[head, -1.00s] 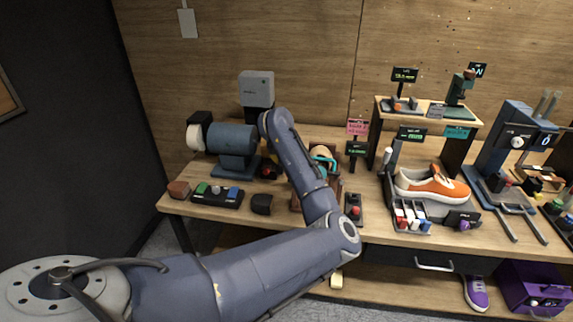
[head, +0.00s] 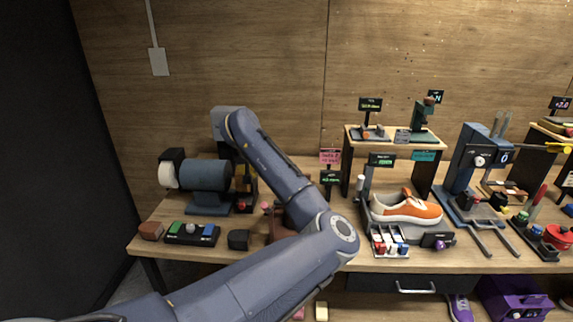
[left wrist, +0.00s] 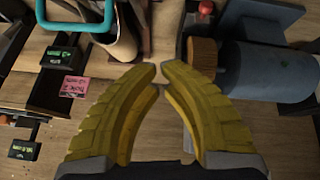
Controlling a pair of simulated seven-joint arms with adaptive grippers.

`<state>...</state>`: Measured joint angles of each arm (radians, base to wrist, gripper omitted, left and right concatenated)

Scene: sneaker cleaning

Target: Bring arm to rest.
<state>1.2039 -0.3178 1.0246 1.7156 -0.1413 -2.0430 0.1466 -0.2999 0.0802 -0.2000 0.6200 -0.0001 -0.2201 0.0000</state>
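My left arm reaches in from the lower left in the head view. The bench top (head: 330,254) lies below the fingers. An orange and white sneaker (head: 406,209) rests on a stand at the bench's right half. My right gripper is not in view.
A blue grinder (head: 205,175) stands at the bench's left, beside a block of buttons (head: 192,233). A small raised shelf (head: 395,144) and a blue press (head: 468,160) stand to the right.

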